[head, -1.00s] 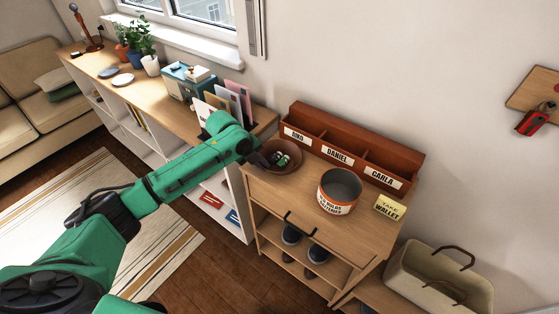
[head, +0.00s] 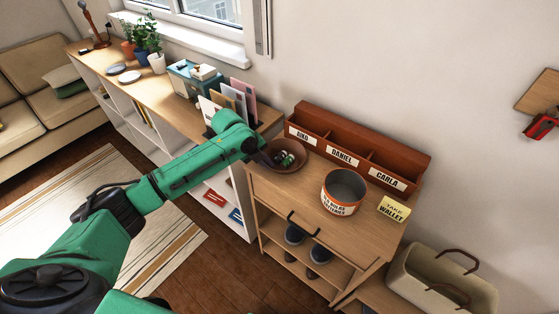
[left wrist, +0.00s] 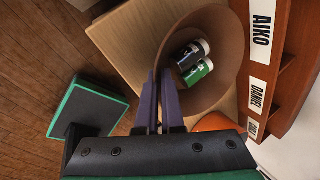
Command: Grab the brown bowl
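The brown bowl (head: 292,167) sits at the left end of the wooden cabinet top (head: 311,211), beside the name-labelled rack. It holds small dark and green items with pale ends, also seen in the left wrist view. My left gripper (head: 267,158) is at the bowl's left side. In the left wrist view my gripper's two dark fingers (left wrist: 161,78) lie close together at the near-left rim of the bowl (left wrist: 226,62), with only a thin gap, and look shut on its wall. The fingertips are partly hidden in the head view. My right gripper is not in view.
A round labelled tin (head: 343,191) stands right of the bowl. The reddish-brown rack (head: 418,169) with name labels runs behind both. A yellow note (head: 394,209) is on the right. A shelf (head: 137,84) with plants and a letter holder stands to the left.

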